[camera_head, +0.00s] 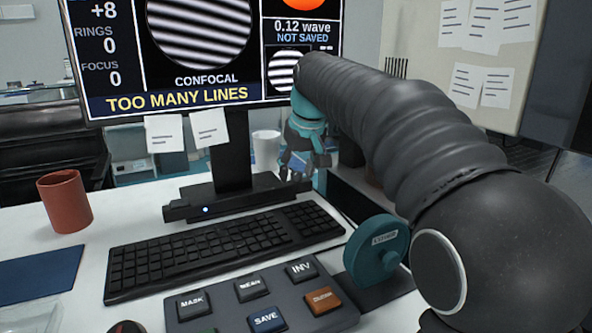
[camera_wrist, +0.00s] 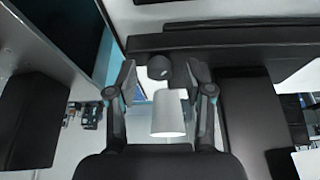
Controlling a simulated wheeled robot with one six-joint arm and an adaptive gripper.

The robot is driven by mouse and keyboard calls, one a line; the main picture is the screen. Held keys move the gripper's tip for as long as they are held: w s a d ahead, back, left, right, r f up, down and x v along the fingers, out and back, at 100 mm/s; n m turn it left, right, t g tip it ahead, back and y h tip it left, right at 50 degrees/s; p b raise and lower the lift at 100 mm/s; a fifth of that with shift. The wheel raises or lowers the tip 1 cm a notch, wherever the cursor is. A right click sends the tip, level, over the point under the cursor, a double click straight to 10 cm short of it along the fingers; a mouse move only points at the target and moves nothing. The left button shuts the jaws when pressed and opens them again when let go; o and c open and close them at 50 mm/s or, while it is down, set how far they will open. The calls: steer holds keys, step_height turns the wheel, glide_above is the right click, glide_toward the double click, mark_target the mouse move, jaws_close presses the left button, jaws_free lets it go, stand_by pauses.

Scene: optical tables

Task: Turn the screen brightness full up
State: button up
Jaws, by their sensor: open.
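The monitor (camera_head: 200,60) stands at the back of the desk with its screen lit, showing fringe patterns and "TOO MANY LINES". A dark bar (camera_head: 190,208) with a small light lies at the foot of its stand. My gripper (camera_head: 303,165) is near the right end of this bar, partly hidden by my arm. In the wrist view my gripper (camera_wrist: 160,75) is open, with its two fingers apart. A dark round knob-like part (camera_wrist: 160,68) shows between the fingertips, below a dark bar (camera_wrist: 230,37). I cannot tell whether the fingers touch it.
A white mug (camera_head: 267,148) stands behind the bar; a white cylinder (camera_wrist: 168,113) shows between my fingers. The keyboard (camera_head: 225,248), button panel (camera_head: 262,297), teal wheel (camera_head: 375,252) and red mug (camera_head: 64,201) occupy the desk. Paper notes (camera_head: 165,133) hang below the screen.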

jaws_close()
steer(key=shift+a, duration=0.2)
steer(key=shift+d, duration=0.15)
steer(key=shift+r+m+h+p, duration=0.15)
steer(key=shift+m+h+p, duration=0.55)
steer(key=shift+m+p, duration=0.8)
steer(key=m, duration=0.2)
steer(key=m+h+p, duration=0.1)
steer(key=shift+a+m, duration=0.2)
steer(key=shift+m, duration=0.2)
steer(key=shift+m+h+p, duration=0.55)
steer(key=shift+m+h, duration=0.05)
steer(key=shift+m, duration=0.6)
